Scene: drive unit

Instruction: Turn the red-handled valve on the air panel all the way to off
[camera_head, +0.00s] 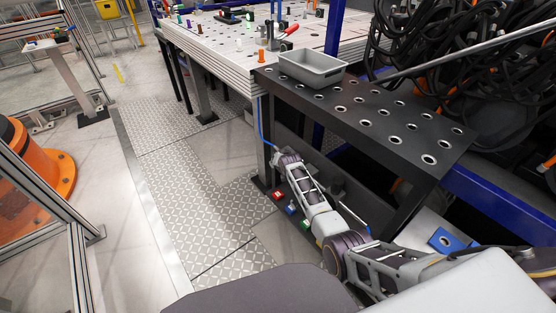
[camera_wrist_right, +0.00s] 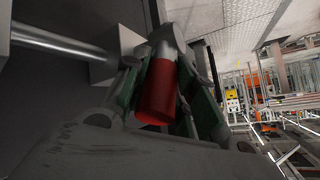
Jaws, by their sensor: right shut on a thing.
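The red valve handle (camera_wrist_right: 158,92) shows close up in the right wrist view, tilted, with a grey metal end at its top. My right gripper (camera_wrist_right: 160,85) has its green-edged fingers on either side of the handle and is shut on it. A grey block and a pipe (camera_wrist_right: 62,42) lie to the left of the handle. In the head view my right arm reaches from the lower right to below the black table, and its gripper (camera_head: 278,157) is small there. The red handle cannot be made out in the head view. My left gripper is not in view.
The black perforated table (camera_head: 385,125) bears a grey tray (camera_head: 312,68) and stands over my right arm. Several small coloured fittings (camera_head: 291,209) sit low beside the arm. Black cables (camera_head: 450,70) hang at the right. The chequered floor (camera_head: 195,185) to the left is clear.

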